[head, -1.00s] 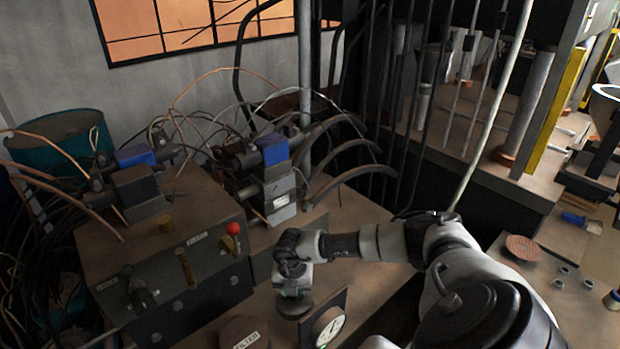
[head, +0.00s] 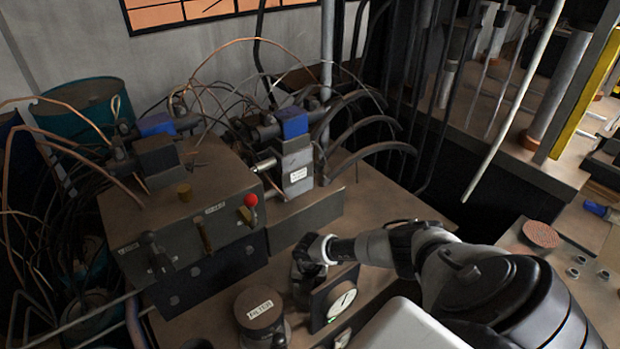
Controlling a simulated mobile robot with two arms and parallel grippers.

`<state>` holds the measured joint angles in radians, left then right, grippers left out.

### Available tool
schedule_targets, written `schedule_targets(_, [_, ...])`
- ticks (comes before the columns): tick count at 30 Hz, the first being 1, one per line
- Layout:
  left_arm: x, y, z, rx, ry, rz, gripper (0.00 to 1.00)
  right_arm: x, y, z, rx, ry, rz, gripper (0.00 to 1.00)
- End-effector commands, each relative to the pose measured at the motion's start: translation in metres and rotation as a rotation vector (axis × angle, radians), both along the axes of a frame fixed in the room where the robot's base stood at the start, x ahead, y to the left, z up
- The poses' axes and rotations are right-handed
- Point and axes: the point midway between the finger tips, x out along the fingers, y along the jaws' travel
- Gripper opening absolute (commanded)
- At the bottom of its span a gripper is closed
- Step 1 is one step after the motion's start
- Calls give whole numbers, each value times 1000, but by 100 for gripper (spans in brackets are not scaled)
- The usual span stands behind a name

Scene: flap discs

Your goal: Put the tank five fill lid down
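My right arm comes in from the right, and its gripper (head: 308,284) is low over the brown tank top, just behind and left of the square gauge. The gripper's dark fingers point down; their tips are partly hidden, and I cannot tell whether they are open or shut. I cannot make out the tank five fill lid now; the gripper and gauge cover the spot where a dark round disc showed under the fingers before. A round brown cap with a white label (head: 260,308) stands in front and left of the gripper. My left gripper is not in view.
The gauge (head: 341,301) stands close beside my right gripper. A control box with a red-knobbed lever (head: 250,202) and a valve block with a blue top (head: 294,124) stand behind and left. The brown surface right of the valve block is mostly clear.

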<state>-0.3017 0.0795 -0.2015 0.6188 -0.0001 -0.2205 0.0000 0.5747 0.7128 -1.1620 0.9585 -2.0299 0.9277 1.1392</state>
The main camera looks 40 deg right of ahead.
Motion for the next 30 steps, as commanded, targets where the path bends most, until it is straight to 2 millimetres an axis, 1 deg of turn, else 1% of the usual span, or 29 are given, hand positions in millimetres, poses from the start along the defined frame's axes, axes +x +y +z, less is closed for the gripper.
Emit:
schedule_targets(4, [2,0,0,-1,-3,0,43,0,0,0,0,0,0,7])
schedule_targets(8, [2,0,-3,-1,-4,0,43,0,0,-4,0,0,0,7])
schedule_targets(9, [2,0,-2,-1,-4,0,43,0,0,-3,0,0,0,37])
schedule_targets(13, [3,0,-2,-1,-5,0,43,0,0,-2,-1,1,0,57])
schedule_targets(20, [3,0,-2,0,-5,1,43,0,0,-2,0,0,0,58])
schedule_targets(23, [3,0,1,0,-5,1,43,0,0,1,-1,-1,0,58])
schedule_targets(26, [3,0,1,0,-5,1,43,0,-1,8,-1,-2,1,58])
schedule_targets(30, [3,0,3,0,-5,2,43,0,-1,29,-2,-3,3,58])
